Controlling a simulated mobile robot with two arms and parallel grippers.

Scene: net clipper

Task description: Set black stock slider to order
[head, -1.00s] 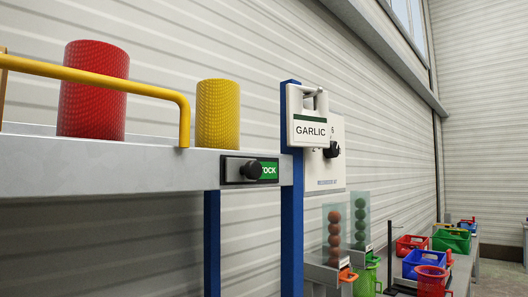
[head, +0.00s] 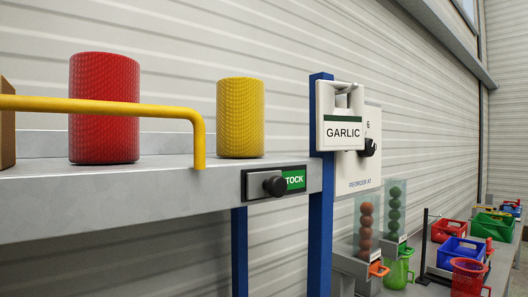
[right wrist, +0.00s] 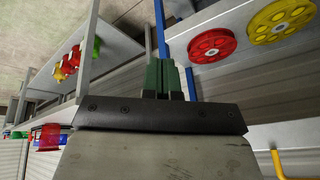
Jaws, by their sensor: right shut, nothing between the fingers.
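The black stock slider (head: 274,186) is a dark plate with a round black knob, on the front edge of the grey shelf (head: 120,200). The slider cannot be made out in that view. Neither gripper shows in the head view.
A red net roll (head: 104,110) and a yellow net roll (head: 240,118) stand on the shelf behind a yellow rail (head: 110,107). Right of the slider are a blue post (head: 320,210) and a GARLIC sign (head: 342,132). Crates (head: 460,251) stand at far right.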

